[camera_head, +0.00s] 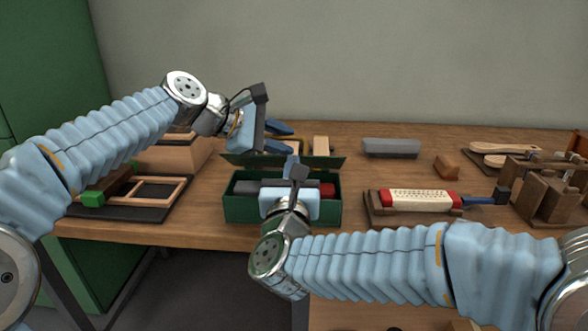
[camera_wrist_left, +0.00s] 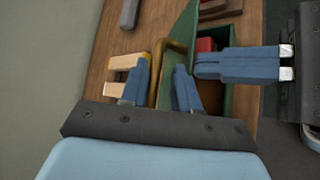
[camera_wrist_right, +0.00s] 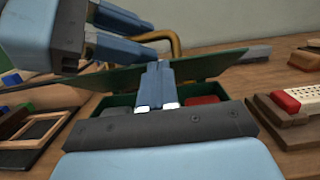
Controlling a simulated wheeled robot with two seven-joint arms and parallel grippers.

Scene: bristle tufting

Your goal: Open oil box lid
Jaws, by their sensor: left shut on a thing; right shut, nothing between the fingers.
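The green oil box (camera_head: 282,212) stands near the front of the workbench, with a grey block (camera_head: 246,187) and a red block (camera_head: 327,189) inside. Its green lid (camera_head: 325,162) stands tilted up at the back, so the inside shows. My left gripper (camera_head: 280,138) is behind the lid, shut on the brass handle (camera_wrist_left: 175,47) there. My right gripper (camera_wrist_right: 158,66) is shut and empty, its fingers over the open box in front of the lid. It also shows in the left wrist view (camera_wrist_left: 198,66). I cannot tell whether its fingertips touch the lid.
A wooden frame on a dark mat (camera_head: 128,212) lies at left. A red and cream brush block (camera_head: 420,200) lies right of the box. A grey bar (camera_head: 391,147) lies behind. Wooden blocks and tools crowd the far right. Bare bench shows at back right.

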